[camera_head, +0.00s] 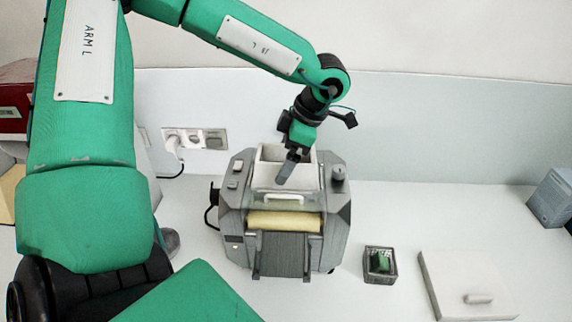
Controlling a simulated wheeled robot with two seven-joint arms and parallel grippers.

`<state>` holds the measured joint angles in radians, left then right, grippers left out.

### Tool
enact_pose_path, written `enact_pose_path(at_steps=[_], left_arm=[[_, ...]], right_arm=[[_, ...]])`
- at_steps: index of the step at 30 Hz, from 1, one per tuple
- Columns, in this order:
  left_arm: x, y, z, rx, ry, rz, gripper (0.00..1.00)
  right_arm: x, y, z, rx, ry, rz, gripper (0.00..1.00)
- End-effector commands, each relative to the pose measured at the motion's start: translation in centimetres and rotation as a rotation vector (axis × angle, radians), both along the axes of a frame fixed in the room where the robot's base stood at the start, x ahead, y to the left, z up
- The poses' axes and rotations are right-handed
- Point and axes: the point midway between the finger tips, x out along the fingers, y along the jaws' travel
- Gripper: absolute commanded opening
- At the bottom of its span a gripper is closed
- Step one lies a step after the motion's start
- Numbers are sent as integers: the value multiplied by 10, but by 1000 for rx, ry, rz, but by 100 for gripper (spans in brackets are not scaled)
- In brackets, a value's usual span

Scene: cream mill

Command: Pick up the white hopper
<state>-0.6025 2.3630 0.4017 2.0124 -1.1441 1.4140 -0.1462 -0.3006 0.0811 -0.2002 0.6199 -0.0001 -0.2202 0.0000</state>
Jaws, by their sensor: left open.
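The white hopper (264,177) is an open-topped box seated in the top of the grey mill (233,200), near the middle of the camera_head view. My left gripper (287,172) comes down from above, over the hopper's front wall. Its dark fingers overlap the wall in the picture, and I cannot tell whether they touch it or straddle it. The gripper is open and holds nothing that I can see. My right gripper is not in view.
A yellowish roller (284,221) and a ribbed chute are at the mill's front. A small dark tray (380,279) with a green item and a white lid-like board (468,285) lie to the right. A grey box (552,198) stands far right. Wall sockets (195,139) are behind.

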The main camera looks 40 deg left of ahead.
Motion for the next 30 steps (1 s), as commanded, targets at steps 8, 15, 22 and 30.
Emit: enact_pose_path(at_steps=[8, 15, 22, 30], left_arm=[[0, 0, -2, 1, -1, 0, 98], [0, 0, -3, 1, -1, 0, 98], [0, 0, -2, 1, -1, 0, 98], [0, 0, -2, 0, 0, 0, 49]], right_arm=[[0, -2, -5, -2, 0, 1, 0], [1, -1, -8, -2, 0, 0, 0], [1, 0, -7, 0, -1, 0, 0], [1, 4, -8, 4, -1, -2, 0]])
